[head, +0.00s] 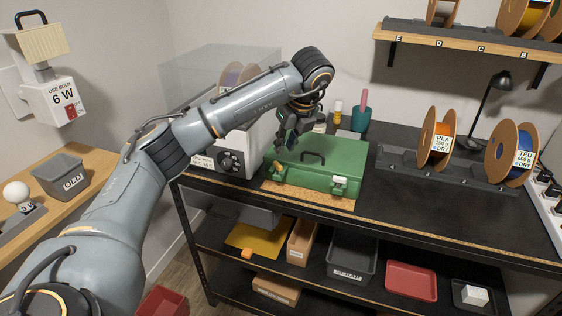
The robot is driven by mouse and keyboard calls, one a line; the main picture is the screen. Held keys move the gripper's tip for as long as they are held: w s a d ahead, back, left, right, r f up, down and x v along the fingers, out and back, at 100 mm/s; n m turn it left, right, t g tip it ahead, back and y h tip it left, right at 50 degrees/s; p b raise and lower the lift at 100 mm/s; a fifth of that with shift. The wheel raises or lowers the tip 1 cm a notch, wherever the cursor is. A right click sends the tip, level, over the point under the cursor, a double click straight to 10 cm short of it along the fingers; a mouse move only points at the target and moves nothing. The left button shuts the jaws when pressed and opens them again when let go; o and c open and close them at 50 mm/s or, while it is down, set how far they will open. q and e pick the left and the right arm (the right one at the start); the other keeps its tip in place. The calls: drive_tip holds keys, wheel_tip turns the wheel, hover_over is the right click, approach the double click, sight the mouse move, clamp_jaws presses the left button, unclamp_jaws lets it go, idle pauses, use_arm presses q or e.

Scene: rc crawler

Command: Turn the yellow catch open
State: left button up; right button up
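A green case (320,158) with a dark handle on its lid sits shut on a cork mat (310,194) on the black bench. A small yellowish catch (278,166) shows at the left of its front face, and a white catch (340,181) at the right. My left gripper (281,146) points down just above the case's left front edge, close over the yellowish catch. Its fingers are dark and small here, so I cannot tell whether they are apart or touching the catch. My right gripper is not in view.
A white dryer box with a dial (232,161) and clear cover stands close left of the case. Spools (438,138) stand on a rack at the right, with a black lamp (490,95) behind. A teal cup (360,119) is behind the case. Bench in front right is clear.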

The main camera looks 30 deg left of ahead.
sight(278, 164)
use_arm(q)
drive_tip(key=p+x, duration=0.1)
drive_tip(key=x, duration=0.6)
drive_tip(key=shift+a+f, duration=0.15)
drive_tip(key=shift+f, duration=0.05)
clamp_jaws()
